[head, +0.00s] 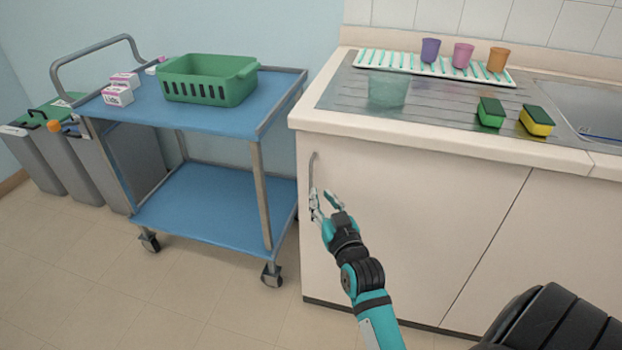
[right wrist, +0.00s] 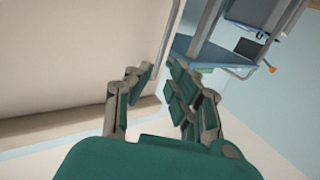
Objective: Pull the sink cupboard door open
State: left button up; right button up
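The sink cupboard door (head: 410,230) is a pale front panel under the counter and looks closed, flush with the panel to its right. Its slim grey upright handle (head: 313,170) sits near the door's left edge. My right gripper (head: 323,198) is at the handle's lower end, with one finger overlapping it in the head view. In the right wrist view the gripper (right wrist: 161,72) shows its fingers bent inward with a narrow gap between the tips. I cannot tell whether the fingers touch the handle. My left gripper is not in view.
A blue trolley (head: 190,218) with a green basket (head: 208,80) stands left of the cupboard. Grey bins (head: 75,160) stand farther left. Cups and sponges are on the counter (head: 440,147). The floor before the trolley is clear.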

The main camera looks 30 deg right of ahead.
aim_at(311, 177)
jog(key=b+x, duration=0.1)
jog(key=x, duration=0.7)
jog(key=shift+w+d, duration=0.1)
jog(key=shift+w, duration=0.3)
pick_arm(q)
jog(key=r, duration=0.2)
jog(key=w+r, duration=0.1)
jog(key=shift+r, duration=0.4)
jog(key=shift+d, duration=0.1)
pick_arm(e)
grip_shut()
